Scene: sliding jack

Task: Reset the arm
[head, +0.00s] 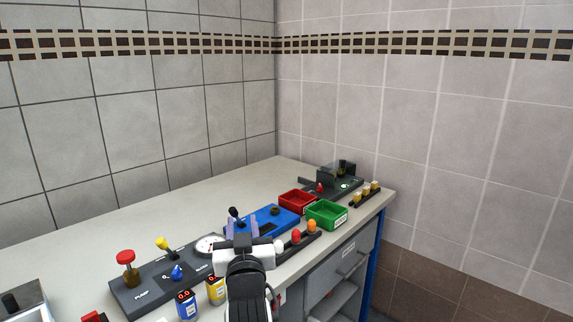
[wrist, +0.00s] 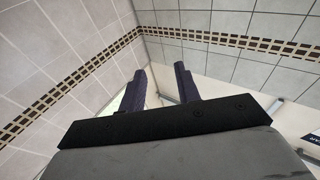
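My gripper (head: 242,220) is in the lower middle of the head view, in front of the blue device (head: 270,220) on the bench. Its two purple fingers stand apart. In the wrist view my gripper (wrist: 160,70) shows the same gap, with only tiled wall and a pale surface behind it. It holds nothing. The arm hides part of the bench's front edge and part of the blue device. I cannot tell the exact height of the fingers above the bench.
A pump panel (head: 150,287) with a red knob and a gauge lies left of my gripper. Red (head: 297,196) and green (head: 341,208) bins and a dark device (head: 321,192) stand to the right. The pale bench top (head: 130,228) is clear at the back left, before tiled walls.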

